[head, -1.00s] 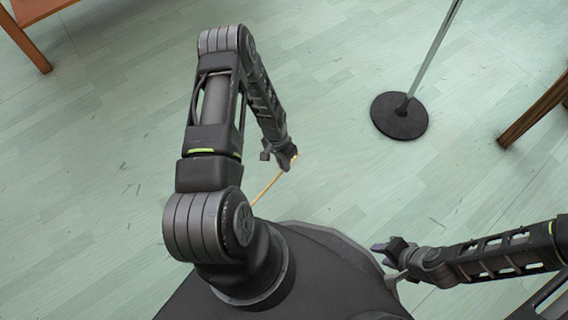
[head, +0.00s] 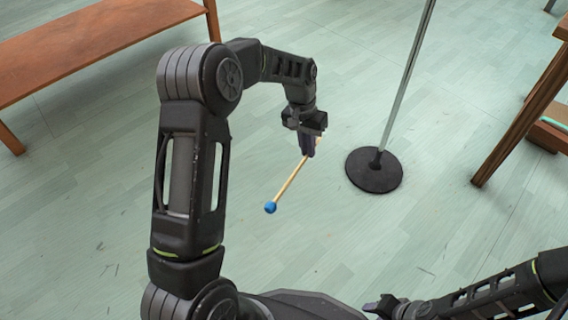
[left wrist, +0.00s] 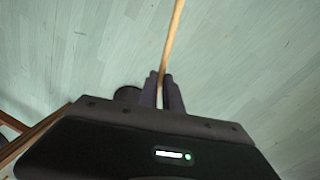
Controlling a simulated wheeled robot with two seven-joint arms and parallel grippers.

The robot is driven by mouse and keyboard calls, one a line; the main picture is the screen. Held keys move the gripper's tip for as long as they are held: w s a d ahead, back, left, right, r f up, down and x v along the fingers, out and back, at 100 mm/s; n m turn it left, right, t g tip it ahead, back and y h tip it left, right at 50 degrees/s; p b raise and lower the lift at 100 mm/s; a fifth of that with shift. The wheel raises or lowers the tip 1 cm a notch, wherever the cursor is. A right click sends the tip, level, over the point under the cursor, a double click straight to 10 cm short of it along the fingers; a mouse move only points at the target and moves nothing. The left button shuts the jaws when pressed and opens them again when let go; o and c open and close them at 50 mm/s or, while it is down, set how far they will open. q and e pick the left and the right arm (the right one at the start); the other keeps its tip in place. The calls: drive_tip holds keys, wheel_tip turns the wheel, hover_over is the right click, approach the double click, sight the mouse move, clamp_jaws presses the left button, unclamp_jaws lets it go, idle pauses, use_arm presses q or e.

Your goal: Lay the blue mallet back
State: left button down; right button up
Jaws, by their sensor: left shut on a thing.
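The blue mallet has a round blue head (head: 271,207) and a thin pale wooden stick. My left gripper (head: 309,150) is shut on the stick near its far end in the head view. The mallet hangs in the air over the floor, tilted, with its head down and to the left. In the left wrist view the stick (left wrist: 174,40) runs up out of frame from between the left fingers (left wrist: 162,88), and the blue head is out of sight. My right gripper (head: 382,305) is low at the bottom of the head view, and its jaw opening is unclear.
A round black base (head: 374,171) with a thin metal pole stands just right of my left gripper. A brown wooden bench (head: 90,45) is at the upper left. A wooden table leg (head: 515,125) stands at the right.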

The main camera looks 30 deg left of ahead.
use_arm(q)
drive_tip(key=s+d+r, duration=0.1)
drive_tip(key=d+r, duration=0.2)
drive_tip(key=r, duration=0.5)
drive_tip(key=s+d+r, duration=0.1)
drive_tip(key=d+r, duration=0.2)
drive_tip(key=r, duration=0.6)
drive_tip(key=shift+r, duration=0.2)
drive_tip(key=shift+a, duration=0.15)
